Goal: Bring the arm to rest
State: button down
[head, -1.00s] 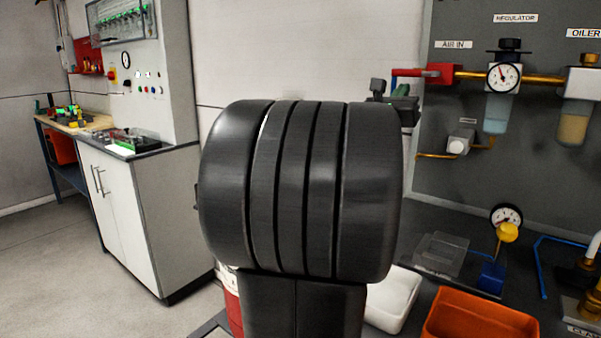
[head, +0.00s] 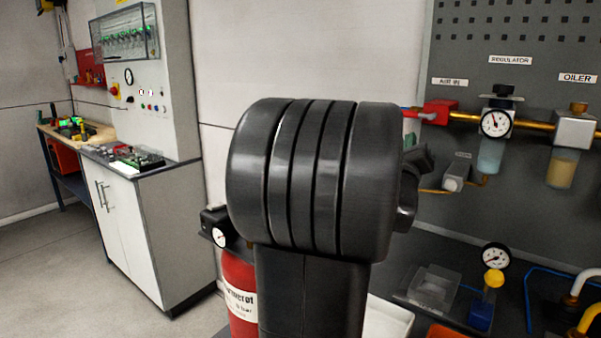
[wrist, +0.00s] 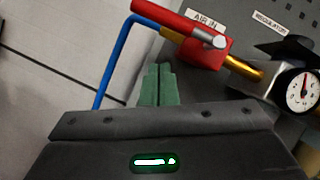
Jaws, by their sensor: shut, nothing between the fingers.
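My arm (head: 310,180) stands large and dark in the middle of the head view and hides part of the room behind it. My gripper (wrist: 158,72) shows in the wrist view as two green fingers pressed together, with nothing between them. The fingertips point toward the blue pipe and the red air-in valve (wrist: 205,42), and appear just short of them in the picture; the true gap cannot be told. In the head view the green fingers do not show; only a dark part of my wrist shows right of the arm.
The panel at right carries the red air-in valve (head: 438,112), a regulator gauge (head: 495,124) and an oiler (head: 573,130). A red cylinder (head: 240,290) stands behind my arm at lower left. A white cabinet (head: 125,225) is further left, with open floor (head: 45,270) beside it.

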jog(key=shift+s+d+f+n+y+p, duration=0.15)
jog(key=shift+s+d+n+y+p, duration=0.3)
jog(key=shift+n+p, duration=0.75)
jog(key=shift+s+d+f+n+y+p, duration=0.15)
jog(key=shift+d+n+y+p, duration=0.15)
jog(key=shift+n+y+p, duration=0.8)
jog(key=shift+s+d+f+n+y+p, duration=0.15)
jog(key=shift+s+d+n+p, duration=0.2)
jog(key=shift+n+p, duration=0.85)
jog(key=shift+m+p, duration=0.3)
jog(key=shift+p, duration=0.1)
